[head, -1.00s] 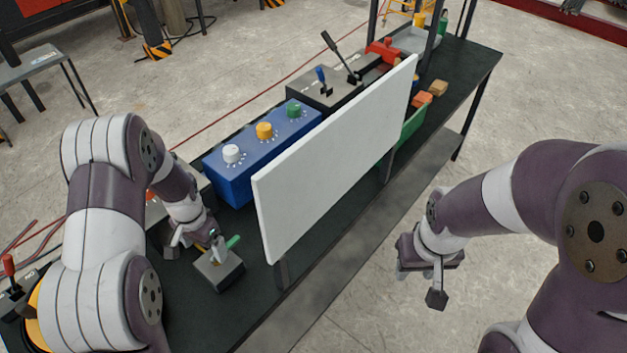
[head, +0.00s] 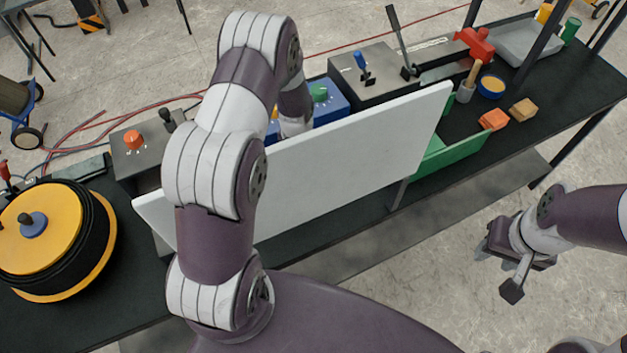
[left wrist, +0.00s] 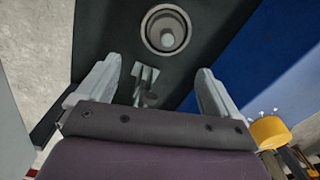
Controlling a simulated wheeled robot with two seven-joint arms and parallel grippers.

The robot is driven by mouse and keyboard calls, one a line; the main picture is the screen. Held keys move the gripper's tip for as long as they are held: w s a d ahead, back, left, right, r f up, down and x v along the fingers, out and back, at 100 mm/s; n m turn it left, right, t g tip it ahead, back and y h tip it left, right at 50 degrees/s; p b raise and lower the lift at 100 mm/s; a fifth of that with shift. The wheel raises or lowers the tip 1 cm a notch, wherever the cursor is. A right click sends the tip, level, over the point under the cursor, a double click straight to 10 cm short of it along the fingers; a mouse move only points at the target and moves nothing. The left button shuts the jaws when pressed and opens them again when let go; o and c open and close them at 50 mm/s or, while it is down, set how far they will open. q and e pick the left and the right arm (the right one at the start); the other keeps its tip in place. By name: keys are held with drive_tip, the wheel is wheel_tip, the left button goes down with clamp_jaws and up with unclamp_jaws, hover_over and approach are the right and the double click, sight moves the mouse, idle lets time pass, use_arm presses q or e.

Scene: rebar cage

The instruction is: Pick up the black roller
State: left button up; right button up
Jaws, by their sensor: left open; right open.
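I cannot make out a thing that is clearly a black roller. The nearest match is a large round drum (head: 95,245) with a black side and yellow discs, on the bench at the left of the head view. My left gripper (left wrist: 158,66) is open and empty in the left wrist view, and hidden behind the white panel in the head view. Ahead of its fingers are a small grey metal piece (left wrist: 146,85) and a round grey ring-shaped thing (left wrist: 166,30) on the dark surface. My right gripper (head: 500,265) is open and empty, right of the bench.
A white upright panel (head: 350,150) stands along the bench's near side. Behind it are a blue box (head: 328,112) with knobs and a grey lever box (head: 375,78). Floor around my right gripper is clear.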

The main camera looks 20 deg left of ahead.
use_arm(q)
drive_tip(key=f, duration=0.2)
drive_tip(key=s+a+f+p, duration=0.1)
drive_tip(key=shift+s+f, duration=0.1)
drive_tip(key=shift+f, duration=0.15)
drive_tip(key=f+p, duration=0.1)
drive_tip(key=f, duration=0.1)
drive_tip(key=f+p, duration=0.1)
drive_tip(key=f, duration=0.1)
drive_tip(key=f+p, duration=0.1)
drive_tip(key=f, duration=0.1)
drive_tip(key=shift+w+a, duration=0.15)
drive_tip(key=shift+w, duration=0.15)
drive_tip(key=shift+s+a+f, duration=0.15)
drive_tip(key=shift+a+f, duration=0.05)
drive_tip(key=shift+f, duration=0.3)
drive_tip(key=shift+d, duration=0.15)
drive_tip(key=c, duration=1.3)
drive_tip(key=shift+c, duration=0.8)
use_arm(e)
drive_tip(key=r, duration=0.4)
drive_tip(key=shift+s+a+r, duration=0.35)
drive_tip(key=shift+a+r, duration=0.05)
